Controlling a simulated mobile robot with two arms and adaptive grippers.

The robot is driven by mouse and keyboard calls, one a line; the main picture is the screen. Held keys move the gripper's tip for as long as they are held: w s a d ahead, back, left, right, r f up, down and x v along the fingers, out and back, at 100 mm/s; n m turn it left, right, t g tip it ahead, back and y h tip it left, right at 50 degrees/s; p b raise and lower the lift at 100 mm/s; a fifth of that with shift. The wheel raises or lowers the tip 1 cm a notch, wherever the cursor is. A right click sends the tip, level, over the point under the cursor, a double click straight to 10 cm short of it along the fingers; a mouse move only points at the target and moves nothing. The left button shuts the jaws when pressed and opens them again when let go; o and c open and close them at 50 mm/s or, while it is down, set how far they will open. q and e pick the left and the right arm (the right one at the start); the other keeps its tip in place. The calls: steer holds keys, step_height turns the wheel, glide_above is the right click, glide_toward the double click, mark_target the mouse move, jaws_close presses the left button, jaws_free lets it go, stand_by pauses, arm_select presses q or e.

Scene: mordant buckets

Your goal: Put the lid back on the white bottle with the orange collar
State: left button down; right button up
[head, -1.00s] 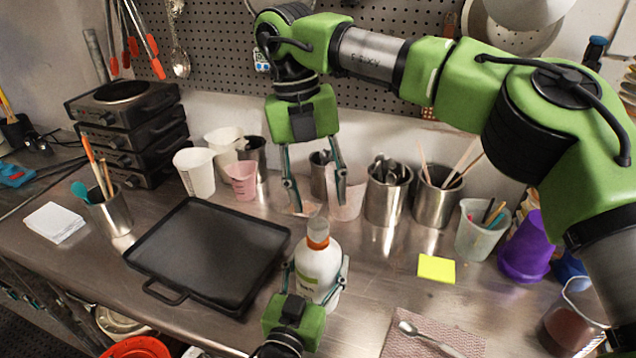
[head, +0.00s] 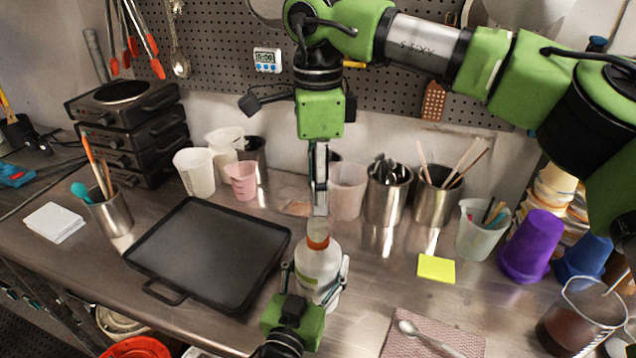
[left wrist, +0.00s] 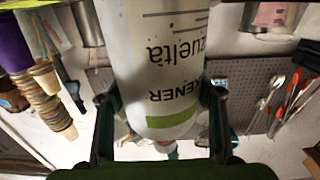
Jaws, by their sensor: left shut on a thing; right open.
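The white bottle (head: 318,268) with the orange collar (head: 318,242) stands upright at the front middle of the bench. A pale translucent piece (head: 318,226) sits on top of the collar; I cannot tell whether it is the lid or the neck. My left gripper (head: 316,279) is shut around the bottle's body; the label fills the middle of the left wrist view (left wrist: 160,70). My right gripper (head: 319,208) points down just above the bottle top, seen edge-on. It is open, and I see nothing held in it.
A black tray (head: 180,287) lies left of the bottle. Behind are a pink cup (head: 243,182), a translucent beaker (head: 346,192) and metal containers (head: 385,205). A yellow note (head: 436,268) and a spoon (head: 425,338) on a cloth lie to the right.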

mark_target(318, 223)
stand_by(0.3)
steer(key=shift+f, duration=4)
steer(key=shift+c, duration=0.3)
steer(key=c, duration=1.1)
steer(key=m, duration=0.5)
steer(key=o, duration=1.3)
steer(key=shift+r, duration=0.15)
step_height(318, 223, up, 12)
steer(key=shift+f, duration=0.1)
